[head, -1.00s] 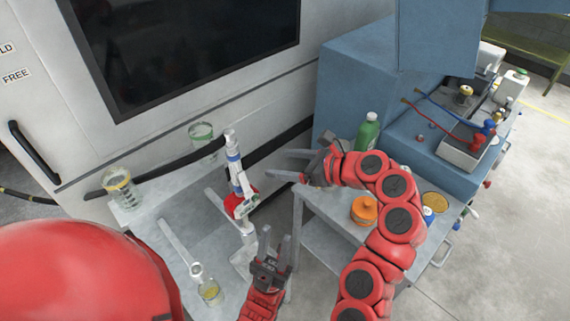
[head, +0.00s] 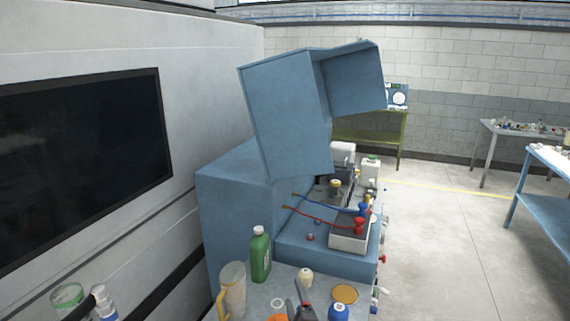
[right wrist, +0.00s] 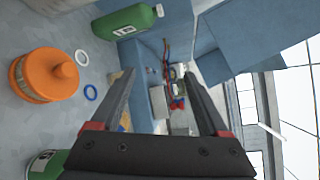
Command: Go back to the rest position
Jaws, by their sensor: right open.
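My right gripper (head: 304,298) shows at the bottom edge of the head view, over the grey cart top. In the right wrist view its two fingers (right wrist: 158,92) stand wide apart with nothing between them. The rest of my right arm is below the head picture. My left gripper is out of view. A green bottle (head: 260,255) stands upright behind the right gripper and shows sideways in the right wrist view (right wrist: 125,22). An orange container (right wrist: 45,75) is beside the fingers in the wrist view, apart from them.
A blue machine (head: 235,205) with a raised hood (head: 290,115) stands behind the cart. A tray (head: 349,238) with red and blue leads sits on it. A clear jug (head: 232,290) stands near the bottle. A wall with a dark screen (head: 80,165) is left. Open floor (head: 450,250) lies right.

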